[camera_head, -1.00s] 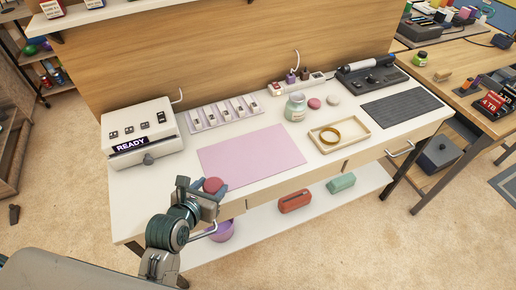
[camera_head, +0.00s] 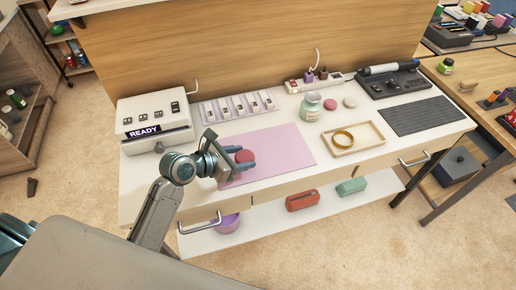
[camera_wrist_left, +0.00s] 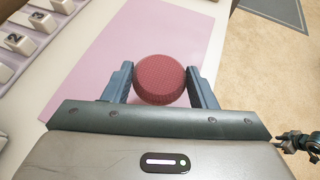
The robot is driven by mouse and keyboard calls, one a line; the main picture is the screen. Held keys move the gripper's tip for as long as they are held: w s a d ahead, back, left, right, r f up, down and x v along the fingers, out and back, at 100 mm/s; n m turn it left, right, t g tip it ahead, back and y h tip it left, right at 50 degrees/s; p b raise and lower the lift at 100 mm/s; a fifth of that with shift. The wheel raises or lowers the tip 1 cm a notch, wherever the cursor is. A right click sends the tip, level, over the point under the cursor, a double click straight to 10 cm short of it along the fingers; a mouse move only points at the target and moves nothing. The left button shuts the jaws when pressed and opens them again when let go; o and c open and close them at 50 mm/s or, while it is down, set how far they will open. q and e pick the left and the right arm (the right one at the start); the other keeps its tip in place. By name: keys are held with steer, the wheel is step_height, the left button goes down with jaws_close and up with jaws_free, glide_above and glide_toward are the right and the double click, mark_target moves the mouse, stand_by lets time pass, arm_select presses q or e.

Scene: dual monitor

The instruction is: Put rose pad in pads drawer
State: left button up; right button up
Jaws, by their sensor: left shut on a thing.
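A round rose pad (camera_head: 245,156) is between the fingers of my left gripper (camera_head: 240,164), which is shut on it. In the left wrist view the rose pad (camera_wrist_left: 161,80) sits between the two blue-grey fingers. My left gripper holds it over the pink mat on the white desk. Drawer fronts run along the desk's front edge, with a left handle (camera_head: 200,222) and a right handle (camera_head: 413,160). Both drawers look closed; I cannot read any label marking the pads drawer. My right gripper is not in view.
The pink mat (camera_head: 285,145) lies mid-desk. A grey machine (camera_head: 155,122) stands left. A jar (camera_head: 311,106), a pink pad (camera_head: 331,104), a beige pad (camera_head: 350,102) and a tray (camera_head: 372,145) with a ring stand right. A shelf below holds a red case (camera_head: 302,200).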

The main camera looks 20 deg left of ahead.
arm_select(q)
steer(key=w+d, duration=0.1)
steer(key=w, duration=0.3)
steer(key=w+d, duration=0.1)
steer(key=w, duration=0.2)
steer(key=shift+d+f, duration=0.3)
steer(key=shift+f, duration=0.05)
steer(key=shift+w+d, duration=0.1)
steer(key=shift+w, duration=0.1)
step_height(320, 180, down, 4)
steer(key=shift+r, duration=0.2)
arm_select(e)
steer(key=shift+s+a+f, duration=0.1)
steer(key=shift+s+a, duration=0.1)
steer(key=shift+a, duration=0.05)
arm_select(q)
steer(key=o, duration=0.7)
steer(key=shift+o, duration=1.2)
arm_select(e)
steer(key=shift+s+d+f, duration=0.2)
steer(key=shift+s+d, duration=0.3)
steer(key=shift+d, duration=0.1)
